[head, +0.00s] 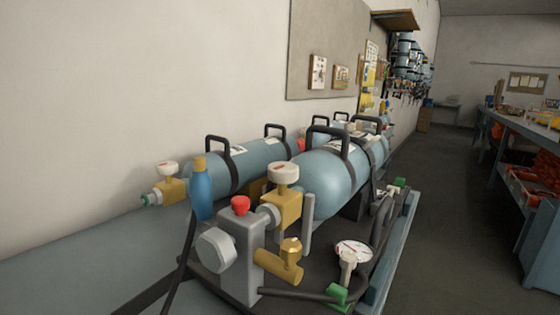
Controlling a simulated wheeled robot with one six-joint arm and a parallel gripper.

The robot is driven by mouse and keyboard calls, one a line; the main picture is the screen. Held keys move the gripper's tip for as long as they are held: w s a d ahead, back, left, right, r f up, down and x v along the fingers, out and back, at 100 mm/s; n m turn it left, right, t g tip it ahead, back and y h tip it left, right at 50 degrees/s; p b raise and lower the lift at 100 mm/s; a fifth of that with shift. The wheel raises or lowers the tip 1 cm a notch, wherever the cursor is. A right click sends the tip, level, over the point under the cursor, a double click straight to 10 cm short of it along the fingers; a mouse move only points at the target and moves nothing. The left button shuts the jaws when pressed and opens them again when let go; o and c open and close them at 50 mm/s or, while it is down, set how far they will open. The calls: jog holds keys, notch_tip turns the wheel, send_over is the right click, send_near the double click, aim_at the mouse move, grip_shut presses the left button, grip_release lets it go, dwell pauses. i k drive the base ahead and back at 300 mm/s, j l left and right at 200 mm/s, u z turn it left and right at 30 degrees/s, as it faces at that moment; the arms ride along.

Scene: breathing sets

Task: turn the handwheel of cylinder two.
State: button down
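Two light-blue cylinders lie on their sides along the wall, valve ends toward me. The nearer cylinder (330,182) has a brass valve (286,208) topped by a white round handwheel (283,172). The cylinder behind it to the left (238,168) has a brass valve (174,190) with a smaller white handwheel (168,168). No number is readable on either, so I cannot tell which is cylinder two. Both handwheels are in plain sight with nothing touching them. My gripper does not show in the head view.
A grey block with a red knob (240,206), a blue bottle (202,189), a pressure gauge (353,251) and black hoses crowd the front. Black carry handles (328,138) rise above the cylinders. The floor aisle (450,210) is clear, with a workbench (541,240) at right.

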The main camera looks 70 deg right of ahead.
aim_at(282, 173)
jog(key=z, duration=2.2)
